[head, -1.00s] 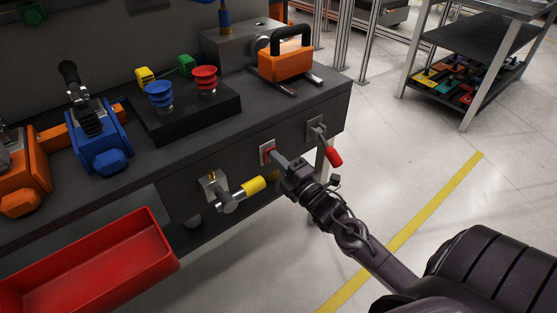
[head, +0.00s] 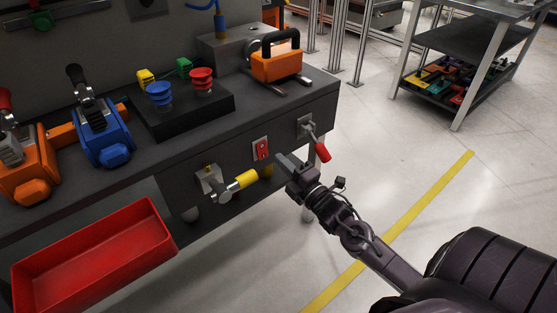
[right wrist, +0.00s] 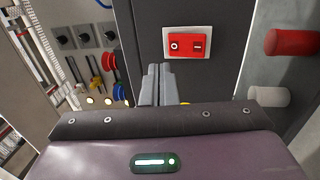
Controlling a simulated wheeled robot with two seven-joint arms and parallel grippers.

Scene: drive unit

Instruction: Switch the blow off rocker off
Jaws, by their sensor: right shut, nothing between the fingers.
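The rocker (head: 262,149) is a red switch in a pale plate on the front panel of the bench, between a yellow-handled valve and a red-handled lever. In the right wrist view the red rocker (right wrist: 187,44) shows a ring mark at one end and a bar mark at the other. I cannot tell which end is pressed in. My right gripper (head: 281,160) is shut and empty, just right of the rocker and apart from it in the head view. Its closed fingers (right wrist: 158,70) point up beside the plate in the wrist view. My left gripper is not in view.
The yellow-handled valve (head: 240,182) sticks out left of the rocker. The red-handled lever (head: 322,150) hangs to its right, close to my gripper. A red tray (head: 95,255) is at lower left. The floor right of the bench is clear up to a shelf cart (head: 455,75).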

